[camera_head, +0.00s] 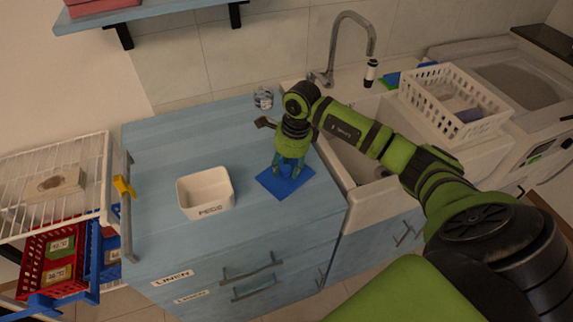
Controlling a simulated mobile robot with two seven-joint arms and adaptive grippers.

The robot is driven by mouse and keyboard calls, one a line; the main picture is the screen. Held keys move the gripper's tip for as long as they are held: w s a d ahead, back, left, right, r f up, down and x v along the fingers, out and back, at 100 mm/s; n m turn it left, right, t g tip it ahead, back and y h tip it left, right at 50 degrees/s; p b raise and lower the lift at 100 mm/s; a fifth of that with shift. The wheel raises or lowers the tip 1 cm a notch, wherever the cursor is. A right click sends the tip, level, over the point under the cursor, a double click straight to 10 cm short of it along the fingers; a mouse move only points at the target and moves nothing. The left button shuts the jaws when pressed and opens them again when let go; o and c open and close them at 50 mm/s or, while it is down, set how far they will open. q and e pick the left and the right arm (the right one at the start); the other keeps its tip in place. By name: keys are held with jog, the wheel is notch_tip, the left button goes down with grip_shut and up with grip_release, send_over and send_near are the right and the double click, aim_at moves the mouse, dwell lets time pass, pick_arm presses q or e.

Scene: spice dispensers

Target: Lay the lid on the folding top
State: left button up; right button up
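A flat blue square piece, which looks like the lid (270,181), is at the front right part of the light blue wooden folding top (240,150). My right gripper (289,168) points down over it from above. Its fingers stand on either side of a small blue raised part in the middle of the piece, and appear closed around it. The fingers hide part of the lid. I cannot tell whether the lid touches the top or hangs just above it. My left gripper is not in view.
A white labelled bin (206,193) stands left of the lid. A small clear jar (263,98) is at the back of the top. The sink (350,165) and a white basket (453,105) lie to the right. A wire rack (70,165) is at the left.

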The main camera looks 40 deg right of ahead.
jog(key=shift+r, duration=0.15)
jog(key=shift+r, duration=0.15)
notch_tip(320, 180, up, 12)
jog(key=s+d+b, duration=0.1)
jog(key=b, duration=0.1)
jog(key=shift+d+b, duration=0.2)
jog(key=shift+b, duration=0.1)
